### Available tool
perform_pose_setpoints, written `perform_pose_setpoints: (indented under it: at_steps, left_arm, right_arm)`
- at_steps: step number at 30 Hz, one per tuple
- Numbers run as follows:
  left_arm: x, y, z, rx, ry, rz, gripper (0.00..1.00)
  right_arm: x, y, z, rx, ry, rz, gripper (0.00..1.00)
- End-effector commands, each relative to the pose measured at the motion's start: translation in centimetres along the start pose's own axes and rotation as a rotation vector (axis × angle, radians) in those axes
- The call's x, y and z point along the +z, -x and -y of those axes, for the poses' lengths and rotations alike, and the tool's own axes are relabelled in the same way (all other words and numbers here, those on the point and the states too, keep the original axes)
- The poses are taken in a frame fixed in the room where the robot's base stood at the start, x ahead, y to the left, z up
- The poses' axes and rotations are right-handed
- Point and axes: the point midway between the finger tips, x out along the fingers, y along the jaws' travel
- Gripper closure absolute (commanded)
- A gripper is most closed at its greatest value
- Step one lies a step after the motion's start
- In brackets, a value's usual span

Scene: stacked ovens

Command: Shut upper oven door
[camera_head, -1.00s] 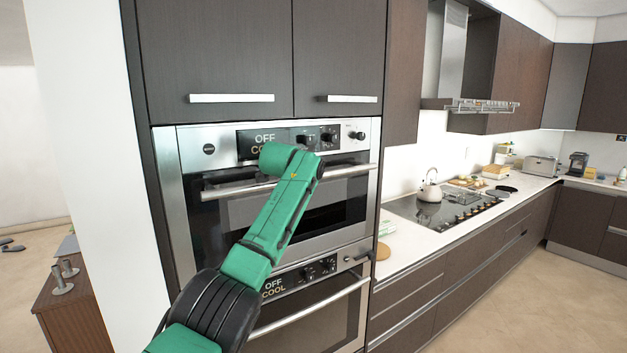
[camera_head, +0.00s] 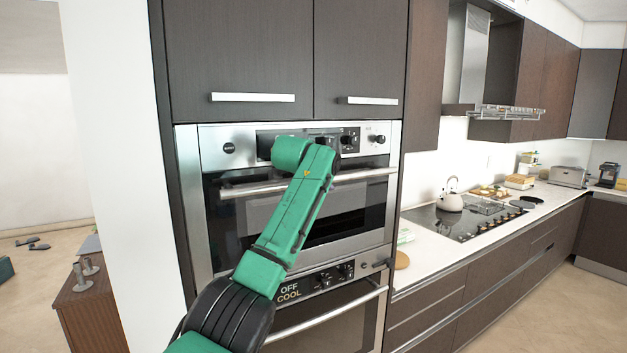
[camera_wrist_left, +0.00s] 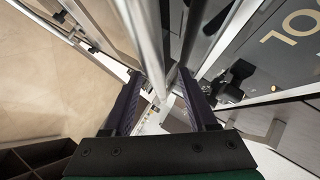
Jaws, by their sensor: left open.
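The upper oven (camera_head: 214,160) is built into a tall cabinet in the head view. Its door window (camera_head: 345,215) is dark and its long steel handle (camera_head: 365,176) crosses the front. Any gap at the door's top edge is too unclear to judge. My green left arm crosses the oven and hides the middle of the handle and part of the control panel; its gripper is hidden there. In the left wrist view, my left gripper (camera_wrist_left: 161,88) is open, with a steel bar (camera_wrist_left: 150,45) running between and beyond its fingers. I cannot tell whether they touch it. My right gripper is out of view.
The lower oven (camera_head: 335,325) sits directly below, with its own handle. Upper cabinets with bar handles are above. A counter (camera_head: 425,262) with a cooktop (camera_head: 470,215) and kettle (camera_head: 451,197) extends right. A low brown cabinet (camera_head: 92,315) stands at left.

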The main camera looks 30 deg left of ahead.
Motion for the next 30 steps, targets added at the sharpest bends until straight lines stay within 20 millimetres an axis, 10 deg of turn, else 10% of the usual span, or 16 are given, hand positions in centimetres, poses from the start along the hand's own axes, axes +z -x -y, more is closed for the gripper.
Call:
perform_pose_setpoints:
  at_steps: [15, 30]
  left_arm:
    - [0.7, 11.2, -0.1, -0.002, 0.003, 0.002, 0.42]
    - [0.6, 11.8, 0.1, 0.001, 0.004, 0.004, 0.42]
  right_arm:
    - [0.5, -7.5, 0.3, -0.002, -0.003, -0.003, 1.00]
    - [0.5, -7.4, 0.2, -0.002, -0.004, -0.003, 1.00]
